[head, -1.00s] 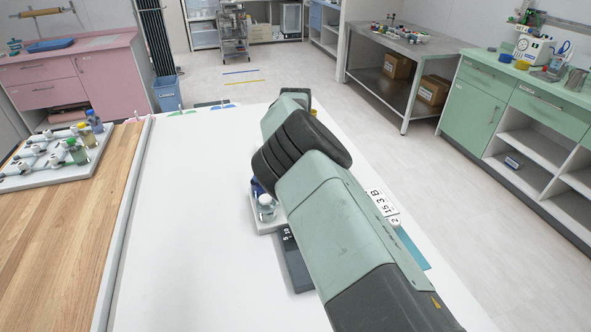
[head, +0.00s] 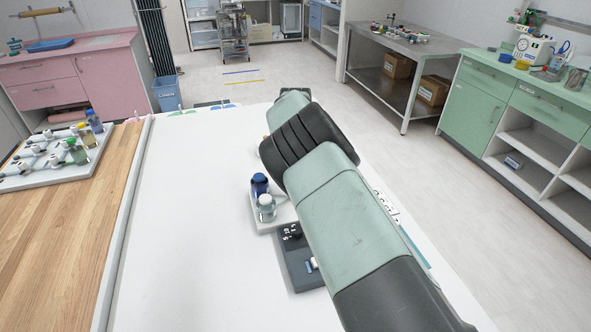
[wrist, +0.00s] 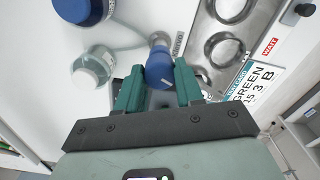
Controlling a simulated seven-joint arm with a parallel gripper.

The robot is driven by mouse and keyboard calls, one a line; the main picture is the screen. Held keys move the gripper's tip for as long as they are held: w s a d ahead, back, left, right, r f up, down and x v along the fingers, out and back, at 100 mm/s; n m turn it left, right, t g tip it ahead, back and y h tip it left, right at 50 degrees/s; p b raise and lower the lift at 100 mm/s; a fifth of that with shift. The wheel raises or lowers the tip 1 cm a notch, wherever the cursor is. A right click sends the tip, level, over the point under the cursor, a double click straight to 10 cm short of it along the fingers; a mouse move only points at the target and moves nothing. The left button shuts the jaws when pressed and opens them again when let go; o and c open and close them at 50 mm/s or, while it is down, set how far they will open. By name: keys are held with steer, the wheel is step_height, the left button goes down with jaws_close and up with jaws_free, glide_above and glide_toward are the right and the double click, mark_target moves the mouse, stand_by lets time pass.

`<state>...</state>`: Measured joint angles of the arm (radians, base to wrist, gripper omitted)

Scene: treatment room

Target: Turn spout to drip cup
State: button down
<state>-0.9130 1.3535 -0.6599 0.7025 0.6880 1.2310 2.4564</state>
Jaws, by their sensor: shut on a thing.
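In the wrist view my gripper (wrist: 159,68) is shut on a blue rounded piece (wrist: 160,74), with one green finger on each side. A grey stem with a rounded end shows just beyond the blue piece; I take this to be the spout. A metal plate (wrist: 250,33) with round cup-like recesses lies to its upper right, apart from the fingers. I cannot tell which recess is the drip cup. In the head view my arm hides the gripper, the blue piece and the metal plate.
A clear bottle (head: 266,208) and a dark blue bottle (head: 260,185) stand close beside my arm. A dark device (head: 298,262) with a small display is in front of them. A card reading GREEN (wrist: 250,87) lies beside the plate. The white tabletop (head: 190,220) is clear at left.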

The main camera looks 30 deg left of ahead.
steer(key=n, duration=0.5)
steer(key=shift+n, duration=0.3)
steer(key=n, duration=1)
steer(key=shift+n, duration=0.4)
steer(key=n, duration=0.4)
steer(key=shift+n, duration=0.4)
steer(key=c, duration=0.7)
jaws_free()
steer(key=shift+r, duration=0.1)
